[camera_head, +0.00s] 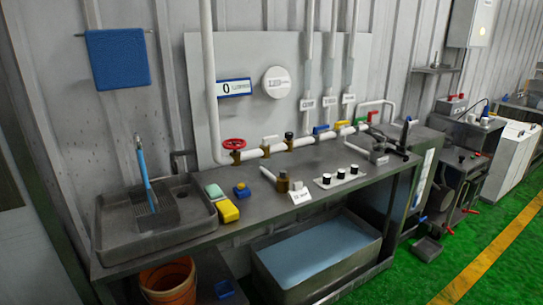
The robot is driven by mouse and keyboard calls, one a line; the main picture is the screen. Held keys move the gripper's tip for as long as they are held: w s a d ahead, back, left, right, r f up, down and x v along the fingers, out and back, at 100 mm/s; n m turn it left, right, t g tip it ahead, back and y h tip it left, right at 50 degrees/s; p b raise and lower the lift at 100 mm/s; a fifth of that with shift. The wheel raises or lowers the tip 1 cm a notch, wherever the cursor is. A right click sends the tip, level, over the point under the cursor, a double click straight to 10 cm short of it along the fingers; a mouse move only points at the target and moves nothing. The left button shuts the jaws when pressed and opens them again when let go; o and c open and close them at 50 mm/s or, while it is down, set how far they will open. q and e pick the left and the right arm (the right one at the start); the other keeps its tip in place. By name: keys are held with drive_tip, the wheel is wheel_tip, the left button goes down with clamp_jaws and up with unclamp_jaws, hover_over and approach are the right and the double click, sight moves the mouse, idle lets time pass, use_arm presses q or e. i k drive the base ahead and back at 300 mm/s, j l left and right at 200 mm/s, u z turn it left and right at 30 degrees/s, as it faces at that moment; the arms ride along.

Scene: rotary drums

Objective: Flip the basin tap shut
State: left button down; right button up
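The grey basin (112,240) sits at the left end of the workbench. A dark tap (181,158) stands at the wall behind the basin's back right corner. It is small and dark, and I cannot tell how its handle is set. A blue-handled brush-like tool (144,170) leans upright in the basin, left of the tap. Neither of my grippers shows in the head view.
A pipe with a red handwheel (234,143) runs along the wall right of the tap. A green-and-white sponge (214,191) and a yellow block (228,211) lie beside the basin. An orange bucket (168,281) and a water-filled tub (267,285) stand below. Green floor is open at right.

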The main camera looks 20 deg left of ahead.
sight(173, 155)
drive_tip(key=i+j+z, duration=0.1)
drive_tip(key=i+j, duration=0.95)
drive_tip(key=i, duration=0.15)
